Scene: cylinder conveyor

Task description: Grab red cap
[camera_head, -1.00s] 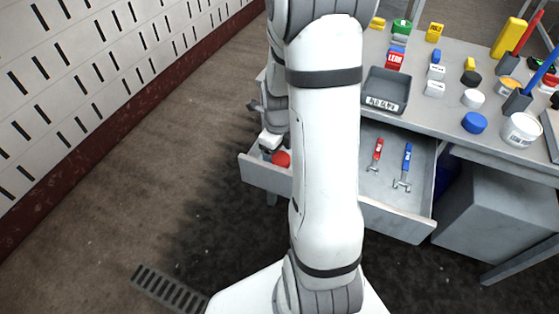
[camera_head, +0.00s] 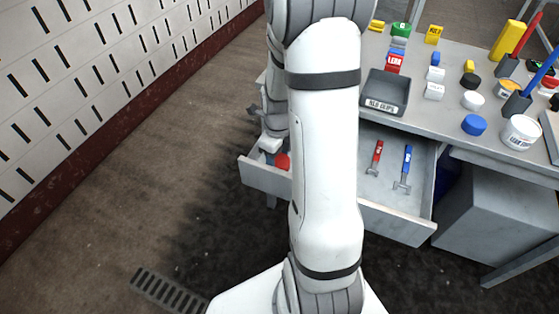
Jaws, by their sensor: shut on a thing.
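The red cap (camera_head: 283,162) is in the left part of the open drawer (camera_head: 398,222), at the left edge of my arm. It is partly hidden by my gripper and arm. My gripper (camera_head: 272,154) is low in the drawer's left end and shut on the red cap. The exact contact of its fingers is hidden.
A red-handled tool (camera_head: 376,155) and a blue-handled tool (camera_head: 405,165) lie in the drawer's right part. A grey tray (camera_head: 386,92) and several caps and blocks stand on the table above. A grey cabinet (camera_head: 490,215) is at right.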

